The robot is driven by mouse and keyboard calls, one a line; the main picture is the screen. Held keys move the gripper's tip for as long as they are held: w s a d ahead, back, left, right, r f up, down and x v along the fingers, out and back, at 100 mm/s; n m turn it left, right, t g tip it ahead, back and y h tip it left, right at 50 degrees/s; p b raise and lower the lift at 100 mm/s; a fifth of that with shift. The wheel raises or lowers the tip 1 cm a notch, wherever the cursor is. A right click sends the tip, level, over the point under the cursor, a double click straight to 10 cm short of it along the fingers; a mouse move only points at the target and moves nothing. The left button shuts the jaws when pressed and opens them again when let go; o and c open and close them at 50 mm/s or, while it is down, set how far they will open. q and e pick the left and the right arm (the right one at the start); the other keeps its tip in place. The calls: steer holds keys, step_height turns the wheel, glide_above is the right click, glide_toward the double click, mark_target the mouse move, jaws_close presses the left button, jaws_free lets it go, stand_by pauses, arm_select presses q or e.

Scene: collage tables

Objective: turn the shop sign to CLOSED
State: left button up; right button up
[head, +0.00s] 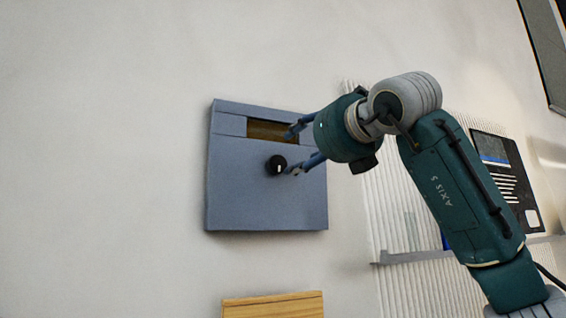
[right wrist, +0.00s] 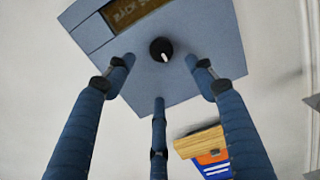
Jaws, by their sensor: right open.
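The shop sign (head: 235,195) is a blue-grey box on the pale wall. Its window (head: 262,131) has a brown plate, unreadable in the head view. In the right wrist view, the window (right wrist: 128,12) shows partly cut-off lettering that looks like "BACK S". Below the window is a black knob (head: 277,165) with a white mark pointing roughly downward; the knob also shows in the right wrist view (right wrist: 161,50). My right gripper (head: 291,153) is open and empty, its blue fingers spread in front of the sign, just right of the knob and apparently not touching it. My left gripper is not in view.
A wooden block or board (head: 272,306) is below the sign. At the right are a white ribbed panel (head: 385,215), a grey ledge (head: 425,255) and a dark poster (head: 505,175). The wall left of the sign is clear.

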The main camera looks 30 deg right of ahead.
mark_target(279, 164)
steer(key=w+p, duration=0.1)
steer(key=w, duration=0.2)
steer(key=w+p, duration=0.2)
steer(key=w, duration=0.1)
steer(key=w+p, duration=0.1)
steer(key=w, duration=0.2)
steer(key=shift+w+d+r+p, duration=0.15)
steer(key=shift+d+p, duration=0.25)
steer(key=shift+w, duration=0.85)
steer(key=shift+c, duration=0.2)
steer(key=c, duration=1.1)
